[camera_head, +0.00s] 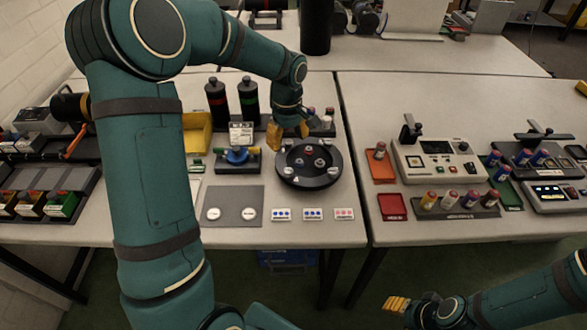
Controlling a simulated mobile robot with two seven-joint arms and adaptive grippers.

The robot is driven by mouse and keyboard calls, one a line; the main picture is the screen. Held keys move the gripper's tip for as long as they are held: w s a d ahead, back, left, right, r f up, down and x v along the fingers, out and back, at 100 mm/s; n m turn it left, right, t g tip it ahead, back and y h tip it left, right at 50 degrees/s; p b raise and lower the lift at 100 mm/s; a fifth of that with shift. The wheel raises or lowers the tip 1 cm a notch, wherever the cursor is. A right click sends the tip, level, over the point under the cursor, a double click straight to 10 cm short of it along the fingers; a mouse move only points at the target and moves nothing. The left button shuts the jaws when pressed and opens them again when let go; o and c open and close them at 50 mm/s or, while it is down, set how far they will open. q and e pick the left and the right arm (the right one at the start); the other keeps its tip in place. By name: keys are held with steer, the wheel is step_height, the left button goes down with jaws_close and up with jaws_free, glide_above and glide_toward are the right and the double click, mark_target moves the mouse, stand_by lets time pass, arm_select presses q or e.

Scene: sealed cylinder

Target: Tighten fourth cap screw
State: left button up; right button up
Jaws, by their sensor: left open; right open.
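A round black fixture (309,181) stands on the left table, with a darker middle that holds small parts with reddish and pale tops. Pale screw-like heads sit around its rim: one at the front right (333,172), one at the front left (287,171). My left gripper (288,136), with yellow fingers, is open at the far left edge of the fixture. It points down, and its fingers hide that part of the rim. I cannot tell whether it touches a screw. My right gripper (396,303) is open and empty, low in front of the tables, far from the fixture.
A blue-topped device (237,155) and two dark bottles (216,101) stand left of the fixture. A grey mat (233,206) and small labelled cards (312,214) lie in front. A red-orange tray (381,166) and a white instrument (437,161) are on the right table.

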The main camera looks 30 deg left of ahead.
mark_target(289, 170)
arm_select(q)
step_height(289, 170, down, 12)
steer(key=shift+f+b, duration=0.1)
steer(key=shift+b, duration=0.9)
steer(key=shift+o, duration=0.2)
jaws_close()
